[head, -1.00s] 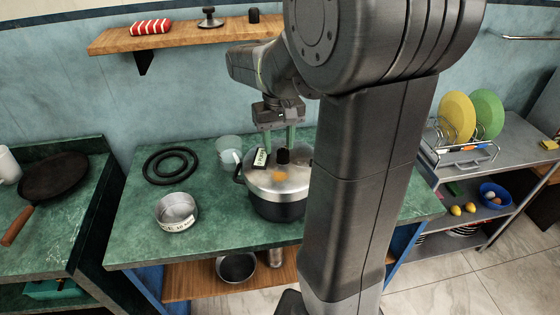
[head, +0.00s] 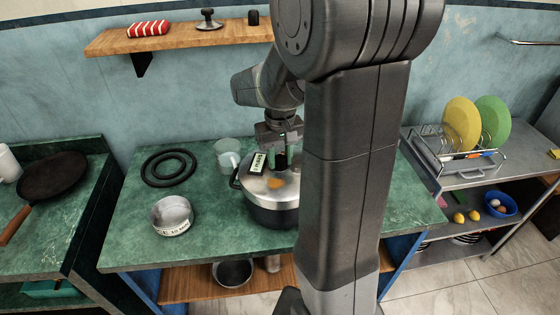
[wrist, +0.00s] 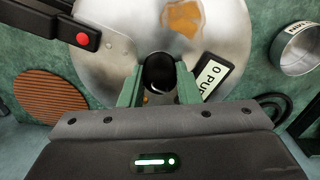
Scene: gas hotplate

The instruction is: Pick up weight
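A black, rounded weight (wrist: 160,73) stands on the metal lid of a pressure cooker (head: 272,211). The weight also shows in the head view (head: 280,160), partly hidden. My gripper (wrist: 159,82) is open, with its green fingers on either side of the weight. In the head view my gripper (head: 281,157) is lowered over the lid. The wrist view does not clearly show firm contact between fingers and weight. The lid (wrist: 108,30) has an orange-brown stain and a dark label (wrist: 212,75) beside the right finger.
A metal tin (head: 172,216) and black rings (head: 168,168) lie on the green counter (head: 130,235) left of the cooker. A clear cup (head: 227,150) stands behind it. The wrist view shows the cooker's black handle (wrist: 50,22). A wooden shelf (head: 180,40) hangs above.

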